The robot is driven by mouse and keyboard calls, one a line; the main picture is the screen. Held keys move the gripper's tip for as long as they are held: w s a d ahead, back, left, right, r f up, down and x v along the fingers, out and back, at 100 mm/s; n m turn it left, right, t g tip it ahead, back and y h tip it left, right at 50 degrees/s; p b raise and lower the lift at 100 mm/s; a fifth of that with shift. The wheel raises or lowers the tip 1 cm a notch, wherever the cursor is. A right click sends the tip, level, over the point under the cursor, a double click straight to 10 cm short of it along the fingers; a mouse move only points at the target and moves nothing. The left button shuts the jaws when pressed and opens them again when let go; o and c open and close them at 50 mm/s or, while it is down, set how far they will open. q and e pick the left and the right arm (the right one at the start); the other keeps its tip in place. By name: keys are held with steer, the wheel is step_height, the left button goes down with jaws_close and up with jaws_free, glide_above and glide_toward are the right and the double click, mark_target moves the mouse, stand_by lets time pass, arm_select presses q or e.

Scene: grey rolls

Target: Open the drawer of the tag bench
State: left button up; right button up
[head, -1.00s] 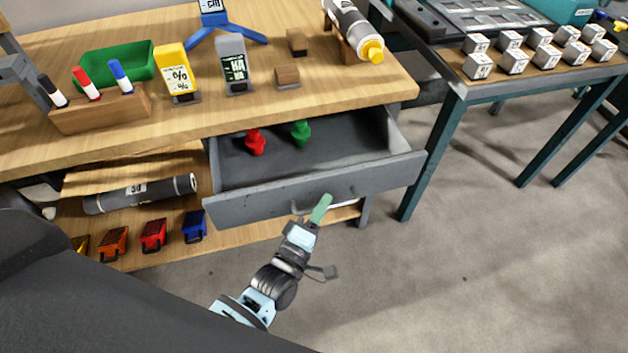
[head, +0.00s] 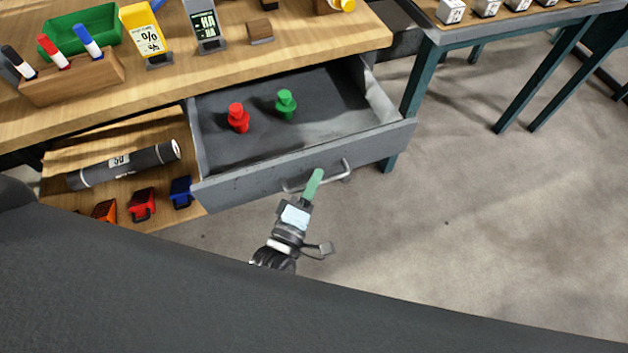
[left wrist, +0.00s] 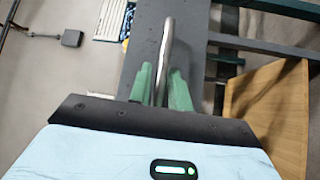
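The drawer (head: 250,187) of the wooden-topped tag bench (head: 190,85) is grey and stands well out. A red peg-like piece (head: 238,118) and a green one (head: 286,103) stand inside it. Its metal bar handle (head: 345,172) is on the front. My left gripper (head: 316,176) is at the handle. In the left wrist view its green fingers (left wrist: 160,80) lie on either side of the handle bar (left wrist: 166,45), closed on it. The drawer front (left wrist: 145,45) is just beyond the fingertips. My right gripper is in neither view.
A marker block (head: 75,82), a green bin (head: 85,28), a yellow tag stand (head: 142,30) and a grey one (head: 206,25) sit on the bench. A grey roll (head: 125,165) lies on the lower shelf. Floor (head: 460,215) at right is clear.

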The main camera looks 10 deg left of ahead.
arm_select(q)
steer(key=shift+o, duration=1)
steer(key=v, duration=0.7)
steer(key=shift+s, duration=0.4)
steer(key=shift+f, duration=0.1)
